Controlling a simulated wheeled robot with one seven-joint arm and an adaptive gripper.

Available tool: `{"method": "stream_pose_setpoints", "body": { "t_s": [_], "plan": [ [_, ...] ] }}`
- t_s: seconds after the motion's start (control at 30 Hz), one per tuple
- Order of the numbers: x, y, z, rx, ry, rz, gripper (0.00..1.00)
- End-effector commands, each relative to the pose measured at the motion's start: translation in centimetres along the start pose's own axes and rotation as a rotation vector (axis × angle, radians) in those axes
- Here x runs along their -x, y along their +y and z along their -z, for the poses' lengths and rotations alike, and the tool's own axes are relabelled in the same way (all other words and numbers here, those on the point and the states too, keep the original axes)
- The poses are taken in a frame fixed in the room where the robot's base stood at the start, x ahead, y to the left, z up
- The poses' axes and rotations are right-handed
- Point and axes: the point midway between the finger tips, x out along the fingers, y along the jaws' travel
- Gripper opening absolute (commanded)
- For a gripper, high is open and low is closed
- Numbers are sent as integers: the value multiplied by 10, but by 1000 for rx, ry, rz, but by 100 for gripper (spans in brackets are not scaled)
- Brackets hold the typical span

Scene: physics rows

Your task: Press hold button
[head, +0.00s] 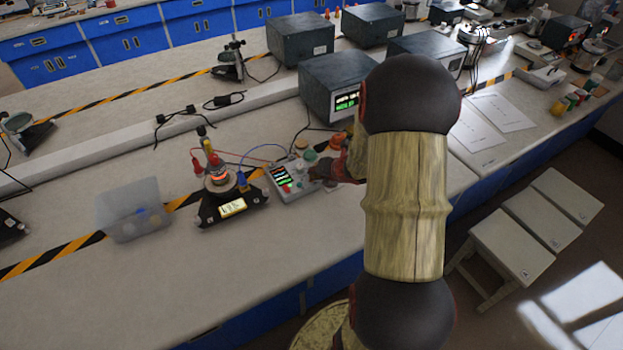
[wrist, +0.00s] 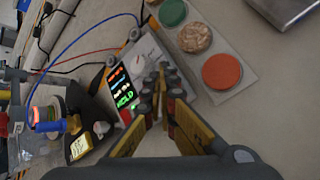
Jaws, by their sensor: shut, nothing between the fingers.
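The grey meter box (head: 284,181) lies on the bench, with a dark display of coloured lines. In the wrist view the box (wrist: 148,47) fills the upper middle; its display (wrist: 122,88) shows red, orange and white lines and a large green word that looks like HOLD. My gripper (wrist: 161,72) is shut and empty, its fingertips over the box's face right of the display. In the head view my gripper (head: 320,171) is at the box's right side, partly hidden by my arm. The fingers cover part of the controls; I cannot tell which button they touch, or whether they touch.
A plate with green, speckled and orange discs (wrist: 222,71) lies right of the box. A black stand with a glowing lamp (head: 218,177) and wires is to the left, beside a clear bin (head: 133,211). Dark instrument boxes (head: 335,84) stand behind.

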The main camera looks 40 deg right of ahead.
Motion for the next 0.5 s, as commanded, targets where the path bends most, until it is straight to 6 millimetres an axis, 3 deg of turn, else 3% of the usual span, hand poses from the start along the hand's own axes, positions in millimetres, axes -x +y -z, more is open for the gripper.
{"method": "stream_pose_setpoints", "body": {
  "t_s": [0.5],
  "plan": [
    [8, 6, -6, 0, 0, 0, 0]
  ]
}}
